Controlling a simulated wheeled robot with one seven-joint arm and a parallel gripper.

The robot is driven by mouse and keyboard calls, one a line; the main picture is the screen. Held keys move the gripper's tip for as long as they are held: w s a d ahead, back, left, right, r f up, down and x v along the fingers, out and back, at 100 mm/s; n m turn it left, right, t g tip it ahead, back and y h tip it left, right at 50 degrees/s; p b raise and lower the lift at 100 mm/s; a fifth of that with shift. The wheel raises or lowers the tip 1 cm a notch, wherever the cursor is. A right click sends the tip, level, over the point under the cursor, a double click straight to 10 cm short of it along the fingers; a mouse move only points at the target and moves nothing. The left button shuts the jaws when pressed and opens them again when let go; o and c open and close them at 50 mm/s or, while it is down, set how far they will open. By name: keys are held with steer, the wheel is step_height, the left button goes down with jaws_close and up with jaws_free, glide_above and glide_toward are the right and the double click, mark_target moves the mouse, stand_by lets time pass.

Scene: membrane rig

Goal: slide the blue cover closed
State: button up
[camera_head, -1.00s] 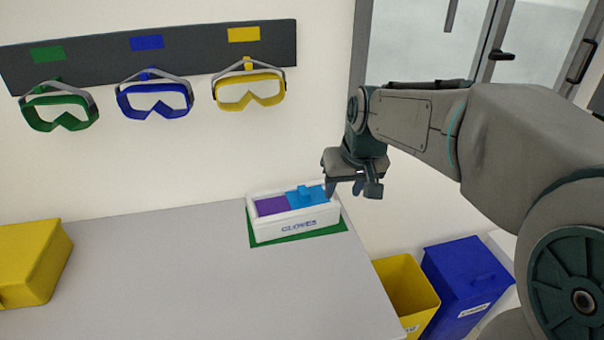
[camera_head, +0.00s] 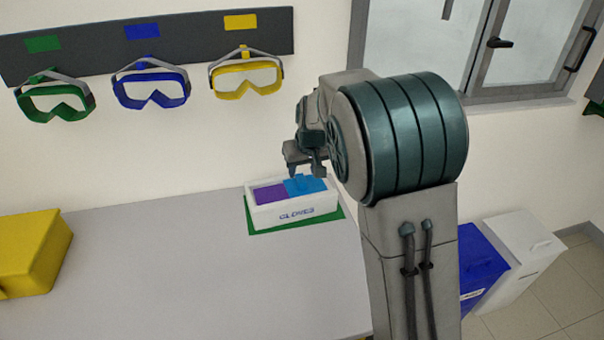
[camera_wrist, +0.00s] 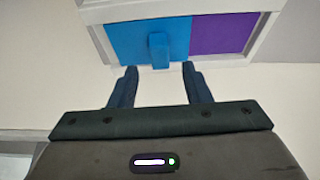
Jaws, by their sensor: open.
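The white glove box (camera_head: 292,212) stands on a green mat near the table's back edge. Its blue cover (camera_head: 304,186) lies over the right part of the top, and purple contents (camera_head: 269,195) show in the uncovered left part. In the wrist view the blue cover (camera_wrist: 140,38) is at left with a raised blue tab (camera_wrist: 158,50), and the purple (camera_wrist: 222,34) is at right. My gripper (camera_head: 305,172) is above the box, near the tab. In the wrist view its two fingers (camera_wrist: 158,84) are apart and empty, pointing toward the tab, which lies between and beyond their tips.
Green, blue and yellow goggles (camera_head: 246,78) hang from a dark rail on the wall. A yellow case (camera_head: 30,255) sits at the table's left. A blue bin (camera_head: 478,270) and a white bin (camera_head: 520,255) stand right of the table. The table's middle is clear.

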mark_target(300, 178)
steer(key=shift+x, duration=2)
jaws_close()
steer(key=shift+a, duration=0.1)
